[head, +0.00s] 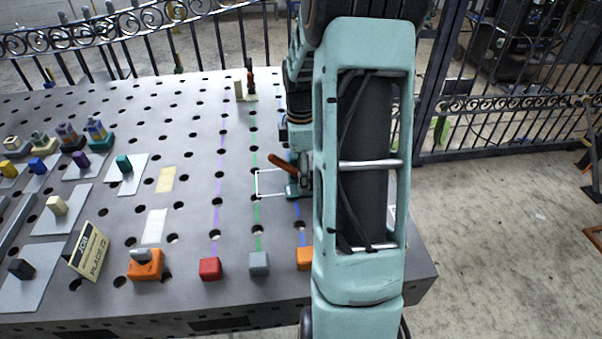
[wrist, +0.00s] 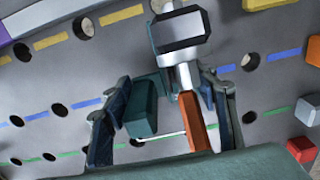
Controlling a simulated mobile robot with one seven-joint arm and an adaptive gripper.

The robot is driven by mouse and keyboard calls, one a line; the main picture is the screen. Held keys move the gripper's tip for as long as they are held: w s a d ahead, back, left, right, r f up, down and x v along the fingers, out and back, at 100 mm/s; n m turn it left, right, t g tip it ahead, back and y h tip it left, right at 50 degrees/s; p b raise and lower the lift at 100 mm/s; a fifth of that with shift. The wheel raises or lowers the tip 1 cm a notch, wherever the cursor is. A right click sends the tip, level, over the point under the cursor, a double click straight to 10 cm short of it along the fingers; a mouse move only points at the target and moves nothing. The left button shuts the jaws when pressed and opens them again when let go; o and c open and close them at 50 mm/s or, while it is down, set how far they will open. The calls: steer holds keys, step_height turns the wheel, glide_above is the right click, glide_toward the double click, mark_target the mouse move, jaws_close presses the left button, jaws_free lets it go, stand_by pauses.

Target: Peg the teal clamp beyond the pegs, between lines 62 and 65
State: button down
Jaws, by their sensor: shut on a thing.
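The teal clamp has a teal body and a brown handle. In the head view its handle (head: 283,163) sticks out left of my arm, above a white outlined rectangle (head: 258,184) on the table. In the wrist view the teal body (wrist: 141,105), brown handle (wrist: 193,122) and a grey metal part lie between the fingers. My gripper (wrist: 168,105) is shut on the clamp; in the head view my arm partly hides it. Green (head: 257,215), purple (head: 217,205) and blue (head: 297,228) dashed lines run along the holed table. I cannot read line numbers.
Red (head: 210,268), grey (head: 259,264) and orange (head: 304,258) blocks stand along the near edge. A clamp with a dark red handle (head: 250,77) stands at the back. A yellow sign (head: 89,250) and several coloured pieces fill the left. My arm hides the table's right.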

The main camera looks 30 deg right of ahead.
steer(key=shift+f, duration=0.3)
steer(key=c, duration=1.1)
jaws_free()
steer(key=o, duration=0.4)
steer(key=shift+f, duration=0.1)
step_height(320, 180, up, 12)
steer(key=shift+r, duration=0.1)
